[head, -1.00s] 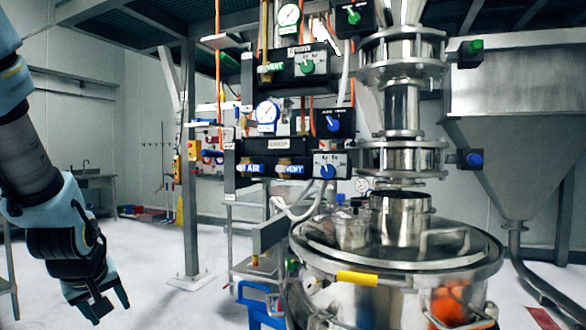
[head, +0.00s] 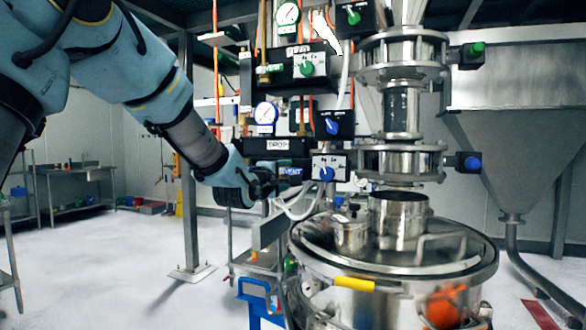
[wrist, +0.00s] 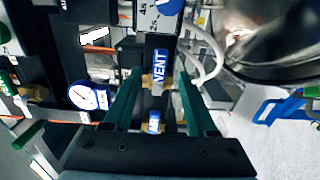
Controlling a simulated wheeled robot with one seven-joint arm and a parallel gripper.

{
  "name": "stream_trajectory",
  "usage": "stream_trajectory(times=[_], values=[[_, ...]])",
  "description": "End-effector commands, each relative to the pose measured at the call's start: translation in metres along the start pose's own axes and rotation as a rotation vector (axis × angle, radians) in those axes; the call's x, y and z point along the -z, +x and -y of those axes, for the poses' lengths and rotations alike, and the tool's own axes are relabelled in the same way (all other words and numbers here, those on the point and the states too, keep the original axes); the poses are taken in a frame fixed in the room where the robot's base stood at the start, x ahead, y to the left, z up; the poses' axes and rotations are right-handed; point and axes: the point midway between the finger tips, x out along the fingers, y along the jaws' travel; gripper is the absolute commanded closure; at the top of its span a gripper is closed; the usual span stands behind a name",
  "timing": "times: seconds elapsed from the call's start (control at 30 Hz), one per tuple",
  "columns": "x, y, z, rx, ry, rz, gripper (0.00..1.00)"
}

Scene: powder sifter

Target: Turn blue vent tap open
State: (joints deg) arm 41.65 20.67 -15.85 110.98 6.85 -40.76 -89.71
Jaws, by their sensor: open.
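The blue vent tap shows beside my gripper in the head view (head: 291,171), its VENT label facing out. In the wrist view, the vent tap (wrist: 160,70) is a blue handle on a brass body, lying lengthwise along the gap between my fingertips. My gripper (wrist: 159,80) is open, with one green finger on each side of the tap and gaps visible. How deep the tap sits between the fingers is unclear. The blue air tap (wrist: 154,122) appears nearer the palm. In the head view my gripper (head: 277,184) partly hides the panel and covers the air tap.
A blue knob (head: 327,173) sits right of the vent tap, with a white hose below. A pressure gauge (head: 266,113) and the green-tap panel (head: 305,66) are above. The steel vessel (head: 395,260) stands at lower right. Open floor lies at left.

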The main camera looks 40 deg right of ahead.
Motion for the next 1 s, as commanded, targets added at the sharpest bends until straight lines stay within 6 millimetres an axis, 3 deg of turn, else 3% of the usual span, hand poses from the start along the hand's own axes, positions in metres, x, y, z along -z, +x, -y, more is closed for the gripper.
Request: stream_trajectory(times=[0.1, 0.3, 0.7, 1.0], values=[[0.000, 0.022, -0.003, 0.002, -0.001, 0.001, 0.43], [0.000, 0.046, -0.001, 0.001, 0.000, 0.000, 0.43], [0.000, 0.053, 0.001, 0.001, 0.001, -0.001, 0.43], [0.001, 0.053, 0.000, 0.001, 0.001, -0.001, 0.75]])
